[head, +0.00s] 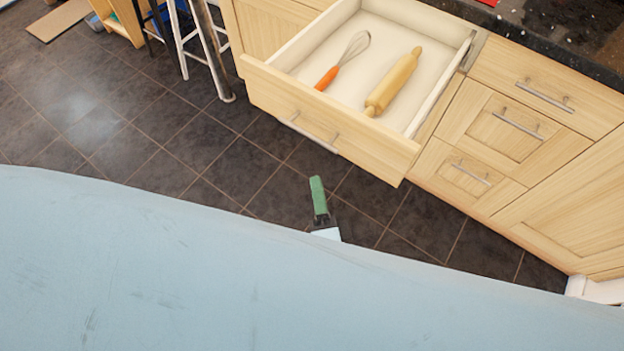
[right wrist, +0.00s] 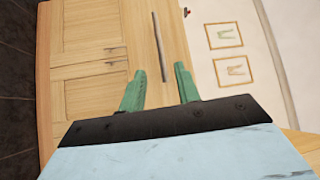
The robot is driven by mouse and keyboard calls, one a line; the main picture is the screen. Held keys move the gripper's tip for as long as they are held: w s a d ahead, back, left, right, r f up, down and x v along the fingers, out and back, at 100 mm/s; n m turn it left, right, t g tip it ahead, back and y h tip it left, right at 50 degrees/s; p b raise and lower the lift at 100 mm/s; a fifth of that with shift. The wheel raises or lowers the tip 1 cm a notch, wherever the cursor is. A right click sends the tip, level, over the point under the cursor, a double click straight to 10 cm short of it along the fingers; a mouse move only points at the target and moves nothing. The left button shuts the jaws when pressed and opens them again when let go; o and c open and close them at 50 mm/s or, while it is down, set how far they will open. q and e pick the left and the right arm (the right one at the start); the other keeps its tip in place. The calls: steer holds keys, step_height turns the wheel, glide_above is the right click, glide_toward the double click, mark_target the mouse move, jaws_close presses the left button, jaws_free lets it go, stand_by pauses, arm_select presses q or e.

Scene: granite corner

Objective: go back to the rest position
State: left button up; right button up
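My right gripper (head: 318,198) shows at the edge of my pale blue arm in the head view, over the dark floor. It is below the open drawer's front and apart from it in the picture. In the right wrist view, its two green fingers (right wrist: 160,86) stand apart with nothing held between them. A drawer handle (right wrist: 161,45) shows beyond the fingertips. My left gripper is not in view.
The open drawer (head: 330,130) holds a whisk (head: 343,62) with an orange handle and a wooden rolling pin (head: 393,82). Closed cabinets (head: 520,130) and a dark countertop (head: 560,25) are at the right. A stool (head: 205,45) stands at the upper left. Tiled floor (head: 130,125) is open at the left.

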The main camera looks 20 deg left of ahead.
steer(key=shift+s+d, duration=0.1)
steer(key=shift+s, duration=0.05)
steer(key=shift+f, duration=0.15)
stand_by(0.4)
steer(key=s+d+f+n+g+h, duration=0.1)
steer(key=s+d+f+n+g, duration=0.15)
steer(key=d+f, duration=0.45)
steer(key=s+d+f+n+g+h, duration=0.1)
steer(key=s+d+f+n+g, duration=0.2)
steer(key=f, duration=0.7)
steer(key=s+d+f+n+g+h, duration=0.1)
steer(key=d+f+n+g, duration=0.25)
steer(key=d+f, duration=0.4)
steer(key=s+d+f+n+g+h, duration=0.2)
steer(key=s+d+f+g+h, duration=0.1)
steer(key=s+d+f, duration=0.4)
steer(key=s+d+f+n+g+h, duration=0.3)
steer(key=s+d+f, duration=0.4)
steer(key=s+d, duration=0.6)
steer(key=shift+s+d+f+g, duration=0.15)
steer(key=shift+s+d+g, duration=0.25)
steer(key=shift+g, duration=0.5)
